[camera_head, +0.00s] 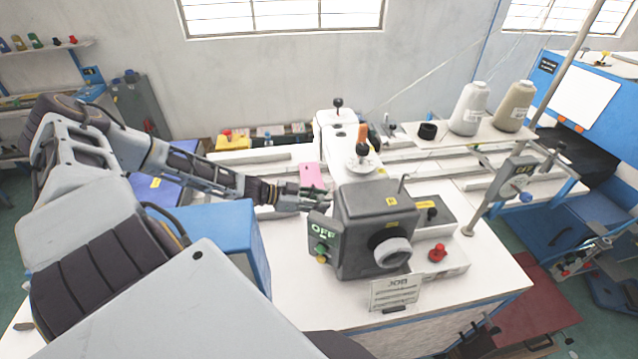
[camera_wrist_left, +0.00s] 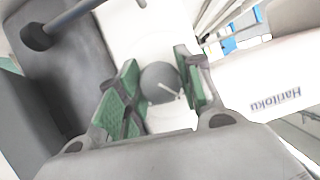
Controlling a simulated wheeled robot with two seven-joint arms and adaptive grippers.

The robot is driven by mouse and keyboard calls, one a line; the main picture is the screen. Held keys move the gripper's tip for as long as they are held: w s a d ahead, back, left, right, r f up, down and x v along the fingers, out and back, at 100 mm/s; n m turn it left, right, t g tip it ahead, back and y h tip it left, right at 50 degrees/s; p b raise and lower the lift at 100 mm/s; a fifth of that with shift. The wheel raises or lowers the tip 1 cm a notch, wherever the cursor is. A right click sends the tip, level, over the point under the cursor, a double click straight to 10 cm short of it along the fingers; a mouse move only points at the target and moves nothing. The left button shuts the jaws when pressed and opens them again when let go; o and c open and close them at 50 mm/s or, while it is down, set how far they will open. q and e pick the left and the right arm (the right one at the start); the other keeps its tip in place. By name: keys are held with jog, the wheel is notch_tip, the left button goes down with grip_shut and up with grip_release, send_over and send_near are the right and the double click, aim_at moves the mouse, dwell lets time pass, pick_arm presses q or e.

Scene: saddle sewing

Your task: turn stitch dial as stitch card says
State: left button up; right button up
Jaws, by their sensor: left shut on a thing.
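My left gripper (camera_head: 322,199) reaches in from the left to the side of the grey sewing machine head (camera_head: 375,215). In the left wrist view its green-padded fingers (camera_wrist_left: 163,88) are shut on a round grey stitch dial (camera_wrist_left: 158,80) with a pale line across its face. The head view does not show the dial clearly. The stitch card, a small pale sign headed "JOB" (camera_head: 395,291), stands at the table's front; its smaller text is too small to read. Dark finger-like parts at the bottom edge may be my right gripper (camera_head: 474,340); its opening is unclear.
An "OFF" switch box (camera_head: 323,236) stands close below my left gripper. A red knob (camera_head: 438,253) is right of the head. A pink piece (camera_head: 312,175) lies just behind the gripper. Thread cones (camera_head: 469,108) stand back right. The white tabletop (camera_head: 300,290) is clear at front left.

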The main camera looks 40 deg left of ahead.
pick_arm(q)
jog(key=shift+m+t+y, duration=0.6)
jog(key=shift+m, duration=0.6)
jog(key=shift+m+t+y, duration=0.5)
jog(key=shift+m+t, duration=0.1)
jog(key=shift+m, duration=0.6)
jog(key=shift+m+t, duration=0.3)
jog(key=shift+m, duration=0.1)
jog(key=shift+m+t+y, duration=0.4)
jog(key=shift+m+t, duration=0.2)
jog(key=shift+m, duration=0.7)
jog(key=shift+f+m+t, duration=0.1)
jog(key=shift+m+t, duration=0.7)
jog(key=shift+m, duration=0.8)
jog(key=o, duration=1)
jog(key=shift+o, duration=0.2)
